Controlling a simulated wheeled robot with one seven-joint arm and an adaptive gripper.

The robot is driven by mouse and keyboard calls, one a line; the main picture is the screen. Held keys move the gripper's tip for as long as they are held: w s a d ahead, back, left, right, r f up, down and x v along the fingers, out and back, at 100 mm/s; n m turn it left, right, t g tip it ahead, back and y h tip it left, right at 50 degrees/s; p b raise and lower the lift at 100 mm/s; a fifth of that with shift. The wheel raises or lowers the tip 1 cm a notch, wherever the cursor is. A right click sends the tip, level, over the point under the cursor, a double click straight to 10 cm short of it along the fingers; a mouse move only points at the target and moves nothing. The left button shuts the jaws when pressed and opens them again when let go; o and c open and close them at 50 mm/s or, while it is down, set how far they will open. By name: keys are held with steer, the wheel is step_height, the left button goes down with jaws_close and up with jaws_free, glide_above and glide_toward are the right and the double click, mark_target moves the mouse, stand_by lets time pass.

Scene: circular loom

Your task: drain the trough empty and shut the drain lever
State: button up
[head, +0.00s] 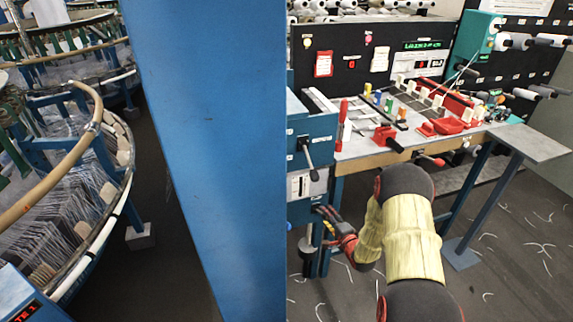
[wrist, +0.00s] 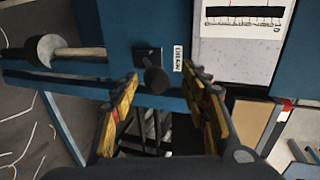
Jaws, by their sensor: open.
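The drain lever (wrist: 155,80) has a dark round knob on a black square mount, beside a white label (wrist: 178,58) reading DRAIN. It sits on a blue panel, probably the trough's wall (wrist: 118,30). My gripper (wrist: 164,78) is open, with its yellow-and-black fingertips to either side of the knob in the wrist view. I cannot tell whether either finger touches it. In the head view my gripper (head: 330,222) is low beside the blue cabinet (head: 310,130), and the drain lever is hard to make out there. The inside of the trough and any liquid level are not visible.
A white gauge plate (wrist: 235,45) is beside the lever. A black-handled lever (head: 308,158) sticks out higher on the cabinet. A workbench (head: 365,150) with red tools stands right of it. A blue column (head: 205,150) blocks the middle, and a circular loom (head: 75,210) is at left.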

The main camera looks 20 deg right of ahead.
steer(key=shift+s+f, duration=0.1)
steer(key=s+p, duration=0.1)
steer(key=s, duration=0.7)
steer(key=shift+d+p, duration=0.15)
steer(key=shift+p, duration=0.15)
steer(key=shift+f, duration=0.1)
